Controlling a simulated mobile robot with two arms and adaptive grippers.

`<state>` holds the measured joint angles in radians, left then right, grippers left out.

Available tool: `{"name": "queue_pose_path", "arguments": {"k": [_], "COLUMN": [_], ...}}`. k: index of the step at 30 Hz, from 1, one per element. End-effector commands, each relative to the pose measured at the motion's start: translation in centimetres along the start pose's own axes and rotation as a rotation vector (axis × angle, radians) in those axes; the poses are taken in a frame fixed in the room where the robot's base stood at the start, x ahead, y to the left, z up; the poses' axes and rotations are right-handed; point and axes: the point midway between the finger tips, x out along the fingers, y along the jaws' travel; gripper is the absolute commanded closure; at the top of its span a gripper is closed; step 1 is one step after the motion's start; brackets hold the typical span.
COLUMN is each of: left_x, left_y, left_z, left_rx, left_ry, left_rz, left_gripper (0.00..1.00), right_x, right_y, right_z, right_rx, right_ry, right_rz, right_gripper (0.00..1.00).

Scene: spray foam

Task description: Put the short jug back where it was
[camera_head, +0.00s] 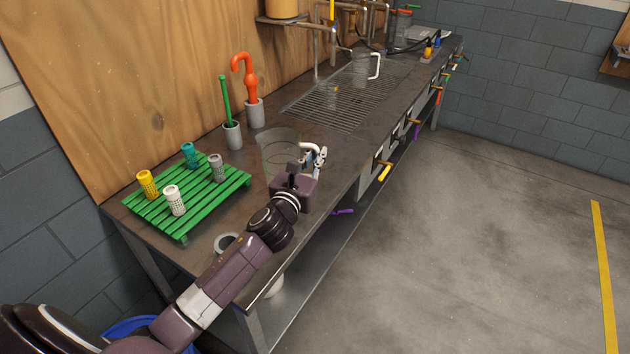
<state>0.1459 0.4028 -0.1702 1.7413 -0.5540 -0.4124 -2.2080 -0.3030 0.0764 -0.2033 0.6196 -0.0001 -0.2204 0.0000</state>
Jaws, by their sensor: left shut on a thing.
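A clear jug with a white handle, which I take to be the short jug (277,146), is at the middle of the workbench, right of the green slatted rack. My left gripper (308,162) is at its right side and shut on its handle; the fingers partly hide the handle. The jug looks upright; I cannot tell whether its base touches the bench. A second clear jug (362,66) with a white handle stands farther back by the metal grate. My right gripper is not in view.
The workbench (330,150) holds a green slatted rack (185,203) with small perforated cups, and grey holders with a green stick (226,100) and an orange hooked tool (249,78). A metal grate (340,100) lies behind the held jug. A grey ring (226,243) lies near the front edge.

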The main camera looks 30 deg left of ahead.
Motion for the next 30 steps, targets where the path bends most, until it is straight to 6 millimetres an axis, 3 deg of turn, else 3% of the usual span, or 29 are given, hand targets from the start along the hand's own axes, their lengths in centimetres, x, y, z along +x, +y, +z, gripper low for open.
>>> {"name": "queue_pose_path", "arguments": {"k": [3, 8, 16, 29, 30], "left_x": [0.0, 0.1, 0.1, 0.1, 0.1], "left_y": [0.0, 0.0, -0.1, -0.1, -0.1], "left_z": [-2.5, -3.7, -7.2, -7.9, -7.9], "left_rx": [-0.004, -0.001, -0.002, 0.002, 0.0], "left_ry": [0.001, -0.003, -0.001, -0.003, -0.002], "left_rz": [0.002, 0.001, 0.001, 0.0, 0.0], "left_gripper": [1.0, 1.0, 1.0, 1.0, 0.89], "right_x": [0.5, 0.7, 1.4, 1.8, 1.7], "right_y": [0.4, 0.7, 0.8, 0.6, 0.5], "right_z": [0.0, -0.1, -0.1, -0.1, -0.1], "right_rx": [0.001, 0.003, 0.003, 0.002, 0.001], "right_ry": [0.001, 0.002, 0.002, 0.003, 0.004], "right_rz": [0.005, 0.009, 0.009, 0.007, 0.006], "right_gripper": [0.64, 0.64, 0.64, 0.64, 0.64]}}
